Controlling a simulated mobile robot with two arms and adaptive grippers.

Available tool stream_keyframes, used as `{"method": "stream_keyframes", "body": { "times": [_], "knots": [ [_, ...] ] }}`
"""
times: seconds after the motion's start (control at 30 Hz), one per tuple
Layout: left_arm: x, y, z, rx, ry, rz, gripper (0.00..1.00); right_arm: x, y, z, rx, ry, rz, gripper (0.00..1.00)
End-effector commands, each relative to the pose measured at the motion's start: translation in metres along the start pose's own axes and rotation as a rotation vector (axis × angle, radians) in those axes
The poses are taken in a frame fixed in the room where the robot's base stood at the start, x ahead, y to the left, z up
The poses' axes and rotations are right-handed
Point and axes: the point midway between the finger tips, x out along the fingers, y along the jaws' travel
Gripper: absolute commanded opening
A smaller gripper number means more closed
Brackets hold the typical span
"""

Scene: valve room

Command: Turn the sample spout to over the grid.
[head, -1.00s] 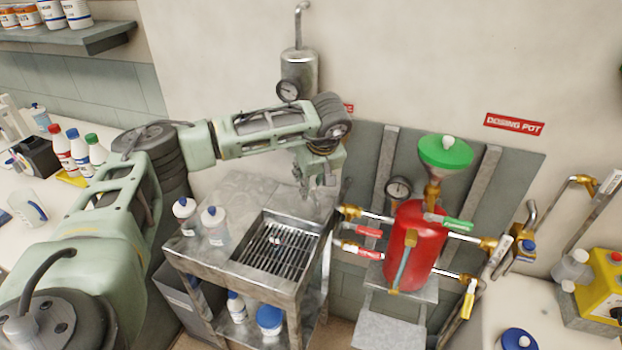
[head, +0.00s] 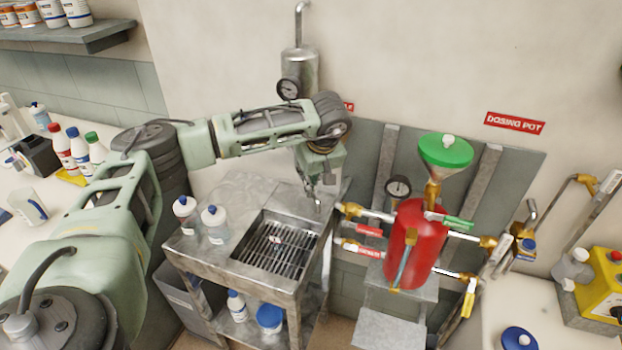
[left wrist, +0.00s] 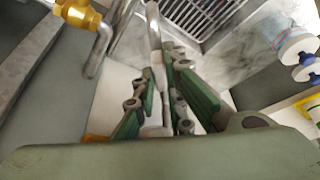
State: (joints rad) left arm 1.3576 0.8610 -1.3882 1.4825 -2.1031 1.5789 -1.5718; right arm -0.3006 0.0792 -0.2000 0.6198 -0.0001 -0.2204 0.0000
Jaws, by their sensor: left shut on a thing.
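The grid (head: 275,252) is a dark slatted grate set in the top of a metal sink stand (head: 225,258). Part of it also shows at the top of the left wrist view (left wrist: 200,14). The sample spout (left wrist: 154,42) is a thin pale metal tube running up between my left fingers, its upper part near the grid's edge in that view. My left gripper (head: 316,198) is shut on the spout, beside the grid's back right corner; its green fingers (left wrist: 160,95) flank the tube. In the head view the arm and gripper hide most of the spout. My right gripper is not in view.
A red dosing pot (head: 407,245) with a green funnel (head: 446,152) and several valve handles is close on the right. A metal cylinder with a gauge (head: 289,88) hangs on the wall behind.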

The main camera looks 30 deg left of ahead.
Motion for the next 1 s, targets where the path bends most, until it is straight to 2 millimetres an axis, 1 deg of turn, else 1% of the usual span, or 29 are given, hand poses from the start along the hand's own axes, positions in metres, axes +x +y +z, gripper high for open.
{"method": "stream_keyframes", "body": {
  "times": [0.27, 0.7, 0.8, 1.0],
  "knots": [
    [0.001, -0.01, -0.001, 0.079, 0.0, 0.034, 0.0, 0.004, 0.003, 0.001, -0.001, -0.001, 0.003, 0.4],
    [0.006, -0.046, -0.009, 0.394, 0.001, 0.165, 0.0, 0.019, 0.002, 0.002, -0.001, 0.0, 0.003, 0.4],
    [0.007, -0.053, -0.012, 0.465, 0.0, 0.194, 0.0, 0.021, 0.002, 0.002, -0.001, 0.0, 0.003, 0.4],
    [0.007, -0.059, -0.016, 0.58, 0.0, 0.242, 0.0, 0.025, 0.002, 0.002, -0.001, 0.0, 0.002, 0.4]
  ]
}}
